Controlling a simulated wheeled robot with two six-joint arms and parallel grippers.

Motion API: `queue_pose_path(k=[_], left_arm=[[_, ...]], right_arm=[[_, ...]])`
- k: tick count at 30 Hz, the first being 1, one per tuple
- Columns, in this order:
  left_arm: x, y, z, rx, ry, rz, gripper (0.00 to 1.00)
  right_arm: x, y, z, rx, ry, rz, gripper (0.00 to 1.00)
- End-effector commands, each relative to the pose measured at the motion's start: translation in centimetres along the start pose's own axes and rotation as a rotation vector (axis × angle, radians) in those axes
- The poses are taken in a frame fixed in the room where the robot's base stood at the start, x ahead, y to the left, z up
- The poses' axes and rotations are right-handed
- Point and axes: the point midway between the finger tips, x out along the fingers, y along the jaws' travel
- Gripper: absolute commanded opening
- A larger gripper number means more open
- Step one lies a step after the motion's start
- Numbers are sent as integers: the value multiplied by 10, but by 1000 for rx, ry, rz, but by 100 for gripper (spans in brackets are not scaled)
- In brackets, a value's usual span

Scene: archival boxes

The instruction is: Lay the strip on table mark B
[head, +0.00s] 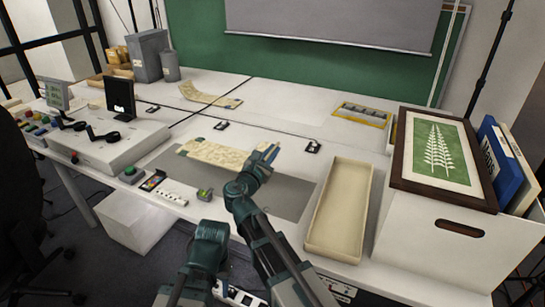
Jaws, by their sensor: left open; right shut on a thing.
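A cream patterned strip (213,153) lies over the grey mat (283,193) in the middle of the table. My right gripper (267,153) is shut on its right end; whether the strip touches the mat there I cannot tell. My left gripper (210,232) is open and empty, low at the table's front edge. A second, curled cream strip (208,96) lies at the back left. Small black-and-white markers sit on the table at the left (153,108), middle (221,125) and right (313,147); their letters are too small to read.
A long cream tray (340,210) is right of the mat. A white box (430,233) with a framed fern print (437,152) fills the right side. A console (110,140) stands further left.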

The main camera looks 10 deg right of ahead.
Motion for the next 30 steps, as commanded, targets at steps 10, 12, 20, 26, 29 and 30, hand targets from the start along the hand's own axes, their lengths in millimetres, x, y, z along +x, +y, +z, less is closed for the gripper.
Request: queue_pose_path(k=[10,12,20,26,29,30], left_arm=[[15,1,-1,0,0,0,50],[21,2,-1,0,0,0,50],[49,5,-3,0,0,0,50],[65,6,-4,1,0,-2,50],[68,6,-4,1,0,-3,50],[68,6,-4,1,0,-3,50]], right_arm=[[0,-5,-14,0,-1,-1,0],[0,-7,-20,0,-1,-2,0],[0,-16,-47,0,-1,-2,0],[0,-21,-62,0,-1,-2,0],[0,-22,-65,0,-1,-2,0],[0,-22,-65,0,-1,-2,0]])
